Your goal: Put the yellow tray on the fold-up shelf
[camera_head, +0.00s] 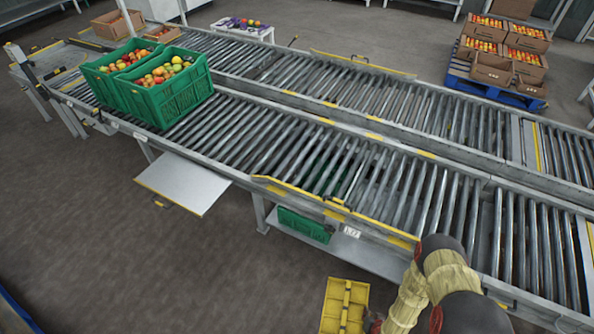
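The yellow tray (334,304) is at the bottom of the view, right of centre, with a raised divider along its middle. Its lower end is cut off by the frame edge. My arm reaches in from the lower right, and a small dark and red part of my gripper (374,325) shows at the tray's right edge. Its fingers are mostly hidden, so their grip on the tray cannot be told. The fold-up shelf (184,183) is a bare grey plate with yellow edge marks, sticking out from the near side of the roller conveyor, left of centre.
The roller conveyor (262,140) crosses the view. A blue pallet (487,82) with boxes stands behind. Floor left of the tray is clear.

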